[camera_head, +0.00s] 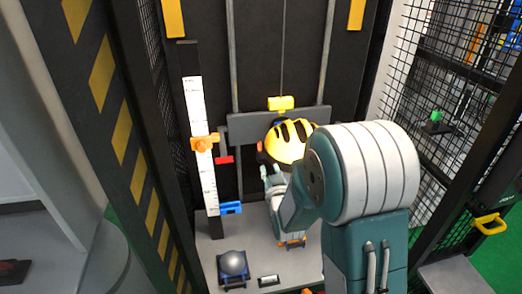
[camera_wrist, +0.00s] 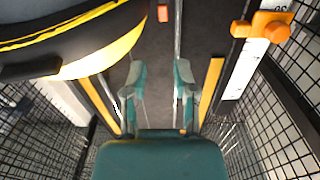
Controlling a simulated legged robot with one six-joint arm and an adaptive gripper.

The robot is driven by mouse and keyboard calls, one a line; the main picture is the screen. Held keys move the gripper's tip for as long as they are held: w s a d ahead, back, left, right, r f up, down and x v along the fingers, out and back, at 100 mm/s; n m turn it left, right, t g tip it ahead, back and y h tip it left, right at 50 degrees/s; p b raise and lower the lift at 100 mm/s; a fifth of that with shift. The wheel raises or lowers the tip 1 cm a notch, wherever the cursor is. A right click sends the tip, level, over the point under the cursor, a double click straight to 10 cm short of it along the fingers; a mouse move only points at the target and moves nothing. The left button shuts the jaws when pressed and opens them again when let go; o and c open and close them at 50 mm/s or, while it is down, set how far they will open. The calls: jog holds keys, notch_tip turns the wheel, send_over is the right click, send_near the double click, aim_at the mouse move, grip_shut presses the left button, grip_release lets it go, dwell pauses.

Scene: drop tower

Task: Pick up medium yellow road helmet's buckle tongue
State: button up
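The yellow road helmet (camera_head: 288,143) hangs under a yellow block on the drop tower, partly behind my arm. In the wrist view its yellow rim and dark underside (camera_wrist: 105,55) fill the upper left. My gripper (camera_head: 271,172) is just below and left of the helmet. In the wrist view my gripper (camera_wrist: 160,70) has its two fingers apart, with nothing between them. A small orange-red piece (camera_head: 260,147) shows at the helmet's left, and a similar one (camera_wrist: 162,13) shows above the fingers; I cannot tell whether it is the buckle tongue. No strap or buckle is clearly visible.
A white scale (camera_head: 199,120) with an orange clamp (camera_head: 203,142) and a blue clamp (camera_head: 231,208) stands left of the helmet. Below is a grey base plate (camera_head: 213,252) with a round anvil (camera_head: 233,262). Black mesh (camera_head: 464,85) encloses the sides.

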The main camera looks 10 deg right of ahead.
aim_at(260, 147)
jog(key=shift+h, duration=0.7)
jog(key=w, duration=0.2)
jog(key=w+a, duration=0.1)
jog(key=w, duration=0.5)
jog(key=shift+a+f, duration=0.15)
jog(key=shift+f, duration=0.15)
jog(key=shift+w+d+f, duration=0.1)
jog(key=shift+w+d, duration=0.15)
jog(key=shift+w, duration=1.1)
jog(key=shift+w+d+f, duration=0.1)
jog(key=shift+w+d, duration=0.1)
jog(key=shift+w, duration=1.15)
grip_shut()
jog(key=shift+r, duration=0.1)
